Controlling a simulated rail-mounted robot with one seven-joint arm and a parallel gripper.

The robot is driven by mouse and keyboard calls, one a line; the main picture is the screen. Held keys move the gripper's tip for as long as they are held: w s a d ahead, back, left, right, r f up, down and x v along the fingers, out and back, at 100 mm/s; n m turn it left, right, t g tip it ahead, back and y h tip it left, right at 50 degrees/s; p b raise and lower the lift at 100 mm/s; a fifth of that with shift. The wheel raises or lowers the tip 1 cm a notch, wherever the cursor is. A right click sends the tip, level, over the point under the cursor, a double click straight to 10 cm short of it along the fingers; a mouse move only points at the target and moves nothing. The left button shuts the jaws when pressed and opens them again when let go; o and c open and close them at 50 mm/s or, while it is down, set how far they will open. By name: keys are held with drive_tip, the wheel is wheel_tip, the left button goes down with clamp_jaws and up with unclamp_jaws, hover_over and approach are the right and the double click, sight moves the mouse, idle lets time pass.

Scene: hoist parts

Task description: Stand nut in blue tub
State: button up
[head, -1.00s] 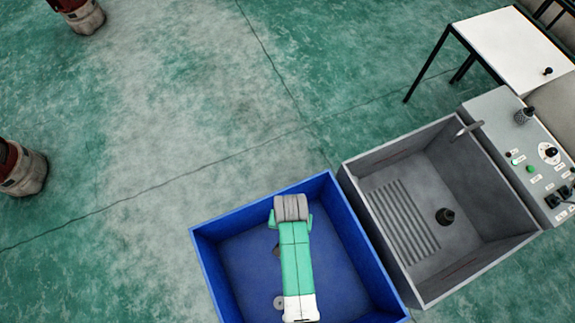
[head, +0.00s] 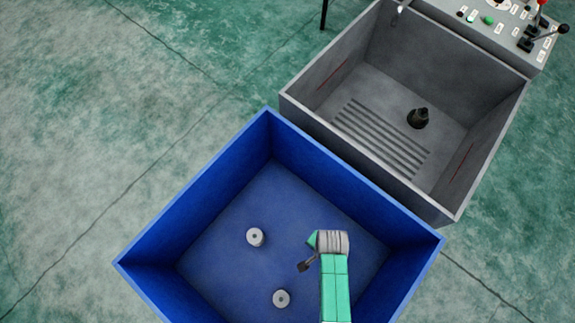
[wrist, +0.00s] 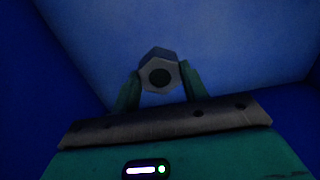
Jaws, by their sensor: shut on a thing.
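The nut (wrist: 158,55), a grey hexagonal piece with a dark round hole, is between the two green fingers of my gripper (wrist: 160,88) in the wrist view. The gripper is shut on it, and the hole faces the wrist camera. In the head view my arm reaches over the right part of the blue tub (head: 190,205). A small dark piece shows at the arm's end there, too small to tell gripper from nut. Blue surfaces fill the wrist view's background. Any gap between nut and tub floor cannot be told.
Two pale round pieces with central holes stand on the tub floor, one left of my arm (head: 255,237) and one nearer the front (head: 281,299). A grey sink (head: 310,95) adjoins the tub's upper right side, with a black object (head: 418,118) inside. Bare floor lies left.

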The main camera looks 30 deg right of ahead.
drive_tip(key=shift+w+r, duration=0.1)
wheel_tip(320, 180, down, 10)
drive_tip(key=b, duration=0.5)
drive_tip(key=shift+b, duration=0.3)
drive_tip(key=o, duration=1.3)
wheel_tip(320, 180, up, 12)
drive_tip(key=p, duration=0.6)
